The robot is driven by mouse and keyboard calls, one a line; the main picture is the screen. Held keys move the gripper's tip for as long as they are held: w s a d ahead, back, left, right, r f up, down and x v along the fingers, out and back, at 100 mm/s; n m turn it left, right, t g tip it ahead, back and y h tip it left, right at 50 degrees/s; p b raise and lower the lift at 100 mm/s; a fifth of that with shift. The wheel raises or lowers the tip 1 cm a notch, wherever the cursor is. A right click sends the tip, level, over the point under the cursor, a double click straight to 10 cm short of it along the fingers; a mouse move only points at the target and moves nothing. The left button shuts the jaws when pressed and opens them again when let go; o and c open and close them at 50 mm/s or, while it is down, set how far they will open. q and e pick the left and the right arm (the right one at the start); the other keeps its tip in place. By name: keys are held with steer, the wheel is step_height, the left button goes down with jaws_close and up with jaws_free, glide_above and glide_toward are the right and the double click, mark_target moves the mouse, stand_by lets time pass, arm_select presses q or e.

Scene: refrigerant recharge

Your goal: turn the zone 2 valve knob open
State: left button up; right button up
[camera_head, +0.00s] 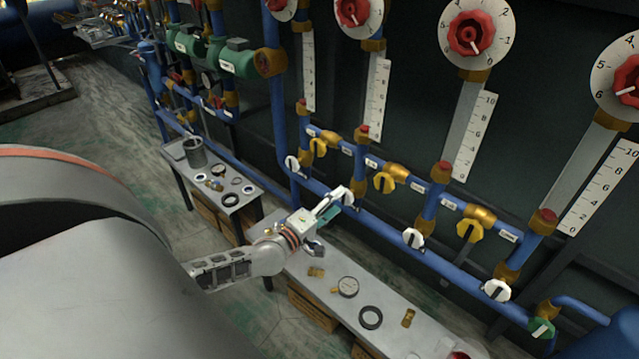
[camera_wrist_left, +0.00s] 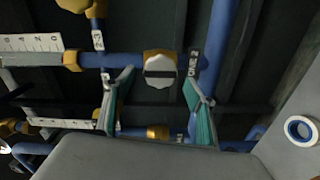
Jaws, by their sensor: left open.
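A white valve knob (camera_wrist_left: 160,72) with a dark bar across its face sits on a brass fitting of the blue pipe. In the left wrist view it lies ahead of and between the teal fingertips of my left gripper (camera_wrist_left: 158,97). The fingers are apart, with visible gaps on both sides of the knob. In the head view my left gripper (camera_head: 331,207) is at the lower blue pipe, by the white knob (camera_head: 345,195), which it partly covers. My right gripper is not in view.
Other white knobs (camera_head: 413,238) and yellow knobs (camera_head: 470,230) line the pipes, below red-centred dials (camera_head: 476,34). A low bench (camera_head: 395,325) under the arm bears a gauge (camera_head: 348,287) and a black ring (camera_head: 371,318). A smaller table (camera_head: 178,150) stands left.

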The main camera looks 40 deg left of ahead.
arm_select(q)
steer(key=s, duration=0.8)
steer(key=shift+a, duration=0.15)
steer(key=shift+s, duration=0.1)
